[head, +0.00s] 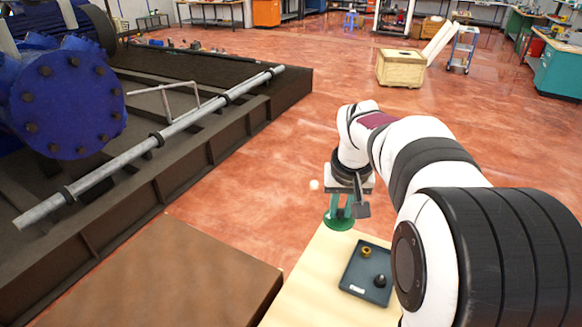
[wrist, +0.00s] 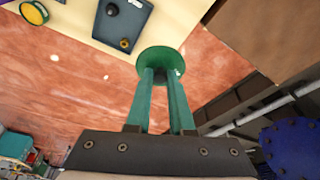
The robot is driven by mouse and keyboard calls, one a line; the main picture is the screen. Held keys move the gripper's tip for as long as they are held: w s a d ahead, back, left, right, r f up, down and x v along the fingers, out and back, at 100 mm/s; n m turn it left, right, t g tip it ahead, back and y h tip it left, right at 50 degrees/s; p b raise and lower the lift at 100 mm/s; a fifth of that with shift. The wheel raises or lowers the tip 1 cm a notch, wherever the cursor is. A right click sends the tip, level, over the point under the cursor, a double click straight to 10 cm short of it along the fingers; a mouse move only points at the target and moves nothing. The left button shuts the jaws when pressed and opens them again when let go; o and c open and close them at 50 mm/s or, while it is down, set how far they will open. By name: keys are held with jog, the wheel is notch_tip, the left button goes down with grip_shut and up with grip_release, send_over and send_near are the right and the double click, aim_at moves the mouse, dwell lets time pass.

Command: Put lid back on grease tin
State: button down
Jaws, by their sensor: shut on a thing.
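A round green lid (wrist: 160,55) is between the fingertips of my gripper (wrist: 161,74) in the wrist view. My gripper is shut on it. In the head view the lid (head: 334,224) shows under my gripper (head: 342,208), at the far end of the pale table; I cannot tell its height.
A dark tray (head: 358,284) on the pale table (head: 310,292) holds a brass ring (head: 366,252) and a black knob-like part (head: 380,281). A brown surface (head: 170,275) lies left of the table. A machine base with a grey pipe (head: 150,142) stands further left.

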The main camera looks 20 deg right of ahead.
jog(key=s+d+f+m, duration=0.2)
jog(key=d+f, duration=0.2)
jog(key=d, duration=0.5)
jog(key=s+d+f+m+g+h, duration=0.1)
jog(key=d+f+m, duration=0.15)
jog(key=d, duration=0.65)
jog(key=s+d+f+m, duration=0.2)
jog(key=d+f, duration=0.2)
jog(key=d, duration=0.6)
jog(key=s+d+f+m, duration=0.2)
jog(key=s+d+f, duration=0.3)
jog(key=d, duration=0.2)
jog(key=shift+n+h, duration=0.25)
jog(key=shift+h, duration=0.15)
jog(key=shift+a+f, duration=0.15)
jog(key=shift+f, duration=1.3)
jog(key=shift+a+f, duration=0.1)
jog(key=shift+f, duration=1.3)
jog(key=shift+a+f, duration=0.1)
jog(key=shift+f, duration=0.1)
jog(key=shift+c, duration=1.2)
grip_release()
jog(key=shift+r, duration=0.1)
notch_tip(320, 180, up, 7)
